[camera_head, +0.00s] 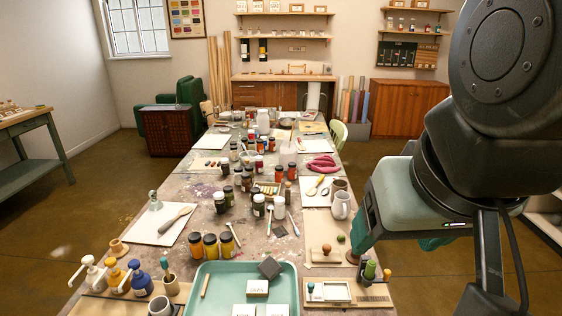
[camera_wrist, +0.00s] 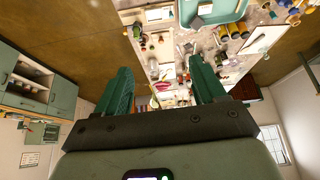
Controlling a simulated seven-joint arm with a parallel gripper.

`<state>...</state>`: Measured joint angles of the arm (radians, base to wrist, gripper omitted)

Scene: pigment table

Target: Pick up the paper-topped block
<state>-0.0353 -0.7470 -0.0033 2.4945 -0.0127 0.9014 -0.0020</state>
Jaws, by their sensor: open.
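Several small pale blocks with white, lettered tops sit in the green tray (camera_head: 207,297) at the table's near edge. One white-topped block (camera_head: 258,287) lies near the tray's middle, with two more at the bottom picture edge. A dark grey square block (camera_head: 269,267) lies tilted in the tray's far right part. I cannot tell for sure which is the paper-topped block. My gripper (camera_wrist: 160,78) is open and empty, its green fingers wide apart. In the head view it hangs right of the table, away from the tray. The tray also shows in the wrist view (camera_wrist: 215,14).
Amber jars (camera_head: 211,246) stand behind the tray, pump bottles (camera_head: 141,279) to its left. A wooden board (camera_head: 366,294) with a white dish and bottles lies right of it. A stamp (camera_head: 326,250) and a mug (camera_head: 341,206) stand farther back. The table is crowded.

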